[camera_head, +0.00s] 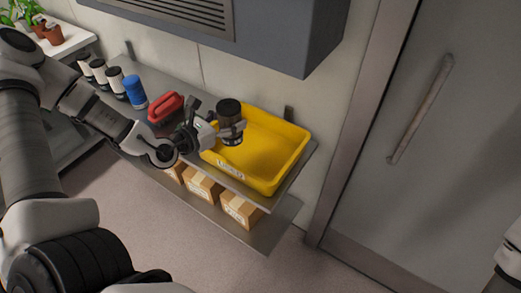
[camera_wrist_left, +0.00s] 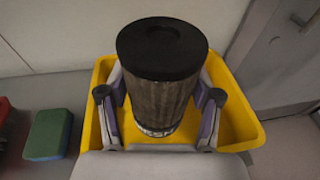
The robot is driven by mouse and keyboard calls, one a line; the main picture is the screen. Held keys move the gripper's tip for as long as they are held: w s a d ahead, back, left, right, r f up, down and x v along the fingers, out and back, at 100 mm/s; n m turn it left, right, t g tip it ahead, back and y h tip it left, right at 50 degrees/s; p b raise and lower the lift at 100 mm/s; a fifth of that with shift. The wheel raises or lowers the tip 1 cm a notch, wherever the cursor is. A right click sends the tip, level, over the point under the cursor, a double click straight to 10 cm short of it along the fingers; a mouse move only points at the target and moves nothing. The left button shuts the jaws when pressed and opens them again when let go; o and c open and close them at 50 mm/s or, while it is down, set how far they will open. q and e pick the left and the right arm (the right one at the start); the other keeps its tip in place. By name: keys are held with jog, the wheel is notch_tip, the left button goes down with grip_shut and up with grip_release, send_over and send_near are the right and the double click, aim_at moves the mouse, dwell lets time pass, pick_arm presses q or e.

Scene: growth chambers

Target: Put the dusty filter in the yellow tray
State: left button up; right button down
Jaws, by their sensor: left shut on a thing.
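The dusty filter (camera_head: 230,122) is a brownish-grey cylinder with a black cap. My left gripper (camera_head: 222,132) is shut on it and holds it upright over the left part of the yellow tray (camera_head: 279,184). In the left wrist view the filter (camera_wrist_left: 160,90) stands between the two fingers of my left gripper (camera_wrist_left: 158,125), with the yellow tray (camera_wrist_left: 244,128) behind and around it. I cannot tell how far the filter's lower end is above the tray floor. The tray has a white label on its front. My right gripper is out of view.
Several white filters with dark tops (camera_head: 99,71), a blue cylinder (camera_head: 134,91) and a red caddy (camera_head: 166,107) stand left on the shelf. A green sponge-like block (camera_wrist_left: 49,134) lies left of the tray. Cardboard boxes (camera_head: 203,187) sit below. A grey cabinet (camera_head: 290,35) overhangs the shelf.

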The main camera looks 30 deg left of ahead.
aim_at(231, 145)
pick_arm(q)
jog(key=f+b, duration=0.1)
jog(key=s+f, duration=0.1)
jog(key=f, duration=0.1)
jog(key=shift+a+b, duration=0.1)
jog(key=shift+b, duration=0.3)
jog(key=f, duration=0.2)
jog(key=f+b, duration=0.1)
jog(key=f, duration=0.3)
jog(key=shift+w+f+b, duration=0.1)
jog(key=shift+w+b, duration=0.3)
jog(key=shift+s+f, duration=0.1)
jog(key=shift+f, duration=0.05)
jog(key=shift+f, duration=0.1)
jog(key=shift+f, duration=0.15)
jog(key=o, duration=1.3)
jog(key=shift+c, duration=0.2)
